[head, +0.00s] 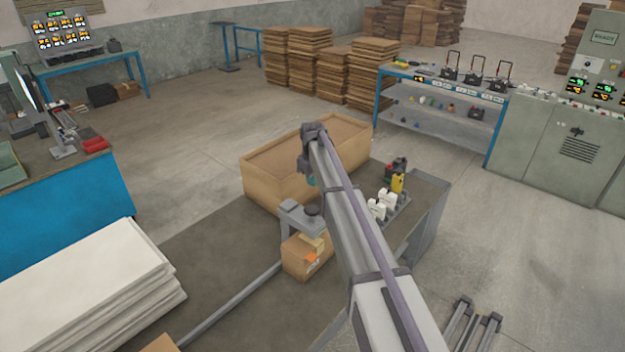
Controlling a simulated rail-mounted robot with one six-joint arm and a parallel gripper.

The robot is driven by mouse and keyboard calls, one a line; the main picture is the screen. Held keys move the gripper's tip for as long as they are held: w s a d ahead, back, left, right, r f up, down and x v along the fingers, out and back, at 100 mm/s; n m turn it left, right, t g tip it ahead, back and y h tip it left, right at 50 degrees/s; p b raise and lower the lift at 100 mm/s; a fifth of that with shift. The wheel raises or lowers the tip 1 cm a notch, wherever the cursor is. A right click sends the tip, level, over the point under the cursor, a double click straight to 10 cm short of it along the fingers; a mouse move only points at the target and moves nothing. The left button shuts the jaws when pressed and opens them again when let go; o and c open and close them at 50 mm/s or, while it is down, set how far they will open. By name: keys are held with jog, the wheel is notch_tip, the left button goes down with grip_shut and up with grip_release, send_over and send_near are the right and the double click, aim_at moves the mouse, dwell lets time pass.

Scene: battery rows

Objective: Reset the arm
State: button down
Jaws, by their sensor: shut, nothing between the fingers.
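My arm (350,230) rises from the lower right and crosses the workbench to a dark joint (313,132) above the large open cardboard box. A small teal part (311,180) shows just left of the arm below that joint; I cannot tell what it belongs to. The fingers of my gripper are not visible; the arm hides what lies behind it.
The large box (262,187) is on the dark workbench (215,262). A small carton (305,262) stands below a grey fixture (296,216). White items (383,204) and a yellow item (398,183) stand right of the arm. White sheets (85,285) are stacked at left.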

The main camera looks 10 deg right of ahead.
dwell(0.5)
jog(key=s+f+m+b, duration=0.2)
jog(key=s+f+b, duration=0.2)
jog(key=s, duration=0.9)
jog(key=s+f+m+b, duration=0.3)
jog(key=s+f+b, duration=0.2)
jog(key=s, duration=0.9)
jog(key=s+f+m+b, duration=0.2)
jog(key=s+f+b, duration=0.2)
jog(key=s, duration=0.9)
jog(key=shift+s+f+m, duration=0.15)
jog(key=shift+f+m, duration=0.05)
jog(key=shift+m, duration=0.1)
